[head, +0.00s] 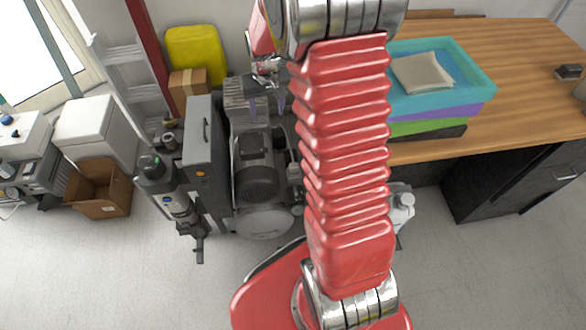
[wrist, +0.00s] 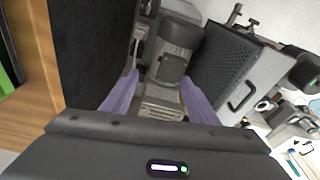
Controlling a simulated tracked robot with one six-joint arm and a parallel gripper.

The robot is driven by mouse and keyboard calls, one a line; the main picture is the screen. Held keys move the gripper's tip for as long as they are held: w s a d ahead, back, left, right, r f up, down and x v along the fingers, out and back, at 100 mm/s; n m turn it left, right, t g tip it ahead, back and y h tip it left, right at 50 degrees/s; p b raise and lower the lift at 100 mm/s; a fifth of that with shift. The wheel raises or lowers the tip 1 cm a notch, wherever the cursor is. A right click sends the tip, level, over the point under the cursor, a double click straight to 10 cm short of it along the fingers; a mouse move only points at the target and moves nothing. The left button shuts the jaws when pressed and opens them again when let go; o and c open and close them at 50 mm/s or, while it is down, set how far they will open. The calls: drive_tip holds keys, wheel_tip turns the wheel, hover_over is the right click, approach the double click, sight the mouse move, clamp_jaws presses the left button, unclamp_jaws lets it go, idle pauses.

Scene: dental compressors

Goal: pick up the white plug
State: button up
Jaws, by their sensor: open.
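In the head view my gripper (head: 268,105) hangs over the back of the compressor (head: 255,165), partly behind my red arm. My arm hides the area just right of the compressor.
A wooden desk (head: 520,95) with stacked coloured trays (head: 470,75) stands at the right. A grey case (head: 203,150) and an upright vacuum (head: 172,195) stand left of the compressor. A cardboard box (head: 100,203) is further left. The floor in front is mostly clear.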

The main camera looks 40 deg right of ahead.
drive_tip(key=w+d+f+g, duration=0.15)
drive_tip(key=d+f, duration=0.35)
drive_tip(key=f, duration=0.7)
drive_tip(key=m, duration=0.2)
hover_over(294, 164)
wheel_tip(294, 164, down, 13)
drive_tip(key=shift+s+a+g+y, duration=0.15)
drive_tip(key=shift+s+g+y, duration=0.15)
drive_tip(key=shift+s, duration=0.1)
wheel_tip(294, 164, down, 8)
drive_tip(key=shift+r, duration=0.1)
drive_tip(key=shift+f, duration=0.4)
drive_tip(key=shift+w+f, duration=0.15)
drive_tip(key=shift+f, duration=1.15)
drive_tip(key=shift+w+f, duration=0.15)
drive_tip(key=shift+f, duration=1.15)
